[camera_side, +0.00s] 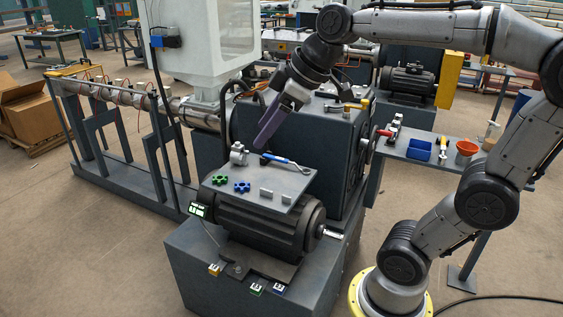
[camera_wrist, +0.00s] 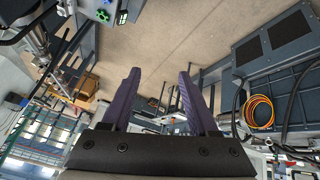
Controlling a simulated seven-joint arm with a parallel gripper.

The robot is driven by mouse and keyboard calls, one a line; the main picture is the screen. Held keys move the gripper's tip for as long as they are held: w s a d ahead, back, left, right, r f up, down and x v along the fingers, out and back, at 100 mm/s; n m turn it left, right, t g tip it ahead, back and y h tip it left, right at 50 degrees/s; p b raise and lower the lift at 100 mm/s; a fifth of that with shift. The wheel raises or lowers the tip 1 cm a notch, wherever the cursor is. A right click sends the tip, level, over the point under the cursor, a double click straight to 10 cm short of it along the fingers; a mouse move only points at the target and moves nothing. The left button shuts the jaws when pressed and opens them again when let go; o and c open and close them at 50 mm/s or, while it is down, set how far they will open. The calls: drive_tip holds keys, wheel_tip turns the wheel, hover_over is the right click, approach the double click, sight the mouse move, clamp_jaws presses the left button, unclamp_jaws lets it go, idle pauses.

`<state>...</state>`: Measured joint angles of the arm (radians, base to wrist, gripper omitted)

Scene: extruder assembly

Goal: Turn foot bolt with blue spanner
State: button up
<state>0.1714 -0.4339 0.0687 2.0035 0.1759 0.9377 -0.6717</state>
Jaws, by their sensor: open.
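The blue spanner (camera_side: 285,161) lies on the grey plate (camera_side: 255,200) on top of the motor (camera_side: 255,225). A small round bolt-like part (camera_side: 238,269) shows at the motor's foot, on the base between coloured tags; it is too small to tell its exact form. My gripper (camera_side: 264,142), with purple fingers, is above and behind the plate, apart from the spanner. In the wrist view my gripper (camera_wrist: 156,72) has its two fingers spread with nothing between them. The spanner is not clearly seen in the wrist view.
A green knob (camera_side: 220,180), a blue knob (camera_side: 242,187), a grey metal part (camera_side: 238,154) and small grey blocks share the plate. The dark gearbox housing (camera_side: 310,130) stands right behind. A side table holds a blue bin (camera_side: 418,149) and an orange pot (camera_side: 466,150).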

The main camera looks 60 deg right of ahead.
drive_tip(key=w+d, duration=0.6)
drive_tip(key=w, duration=0.2)
drive_tip(key=m+g, duration=0.2)
drive_tip(key=m, duration=0.3)
hover_over(281, 158)
drive_tip(key=s, duration=0.6)
wheel_tip(281, 158, down, 19)
drive_tip(key=shift+h, duration=0.3)
drive_tip(key=x, duration=1.3)
drive_tip(key=shift+s+a, duration=0.1)
clamp_jaws()
